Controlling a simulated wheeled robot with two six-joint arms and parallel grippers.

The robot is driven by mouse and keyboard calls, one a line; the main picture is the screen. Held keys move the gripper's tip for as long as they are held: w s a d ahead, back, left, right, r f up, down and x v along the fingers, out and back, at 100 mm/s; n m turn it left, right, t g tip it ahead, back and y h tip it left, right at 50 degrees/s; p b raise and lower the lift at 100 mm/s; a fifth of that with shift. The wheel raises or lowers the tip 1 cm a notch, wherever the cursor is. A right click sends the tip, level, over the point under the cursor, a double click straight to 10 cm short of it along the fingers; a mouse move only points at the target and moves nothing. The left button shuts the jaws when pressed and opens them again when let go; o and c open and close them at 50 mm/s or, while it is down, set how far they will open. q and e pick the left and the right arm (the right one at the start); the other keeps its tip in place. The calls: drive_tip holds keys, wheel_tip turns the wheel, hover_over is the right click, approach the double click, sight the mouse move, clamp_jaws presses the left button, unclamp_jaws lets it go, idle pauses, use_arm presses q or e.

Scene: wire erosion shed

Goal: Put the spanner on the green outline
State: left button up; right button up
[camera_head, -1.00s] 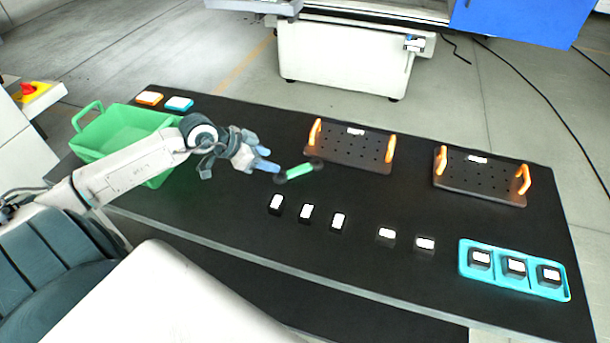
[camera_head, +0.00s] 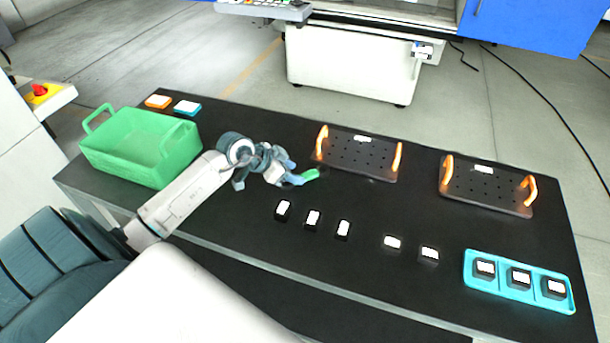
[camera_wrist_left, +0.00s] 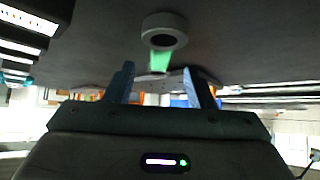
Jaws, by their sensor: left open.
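The spanner (camera_head: 311,174) lies on the black table near the left perforated plate. Its green handle shows in the head view, while its near end is hidden behind my left gripper (camera_head: 292,180). In the left wrist view the spanner's grey ring end (camera_wrist_left: 164,22) and green handle (camera_wrist_left: 160,62) lie ahead, in line with the space between the fingers. My left gripper (camera_wrist_left: 159,82) is open and empty, with its two blue fingers apart. Whether it touches the spanner I cannot tell. I cannot make out a green outline. My right gripper is not in view.
A green bin (camera_head: 112,155) stands at the left. Two dark plates with orange handles, the left (camera_head: 345,164) and the right (camera_head: 475,198), lie at the back. Several small dark blocks are in front. A cyan tray (camera_head: 476,283) with blocks is at the right.

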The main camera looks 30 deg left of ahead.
sight(304, 176)
use_arm(q)
drive_tip(key=shift+x, duration=1.5)
clamp_jaws()
drive_tip(key=shift+w+r, duration=0.1)
drive_tip(key=shift+r, duration=0.05)
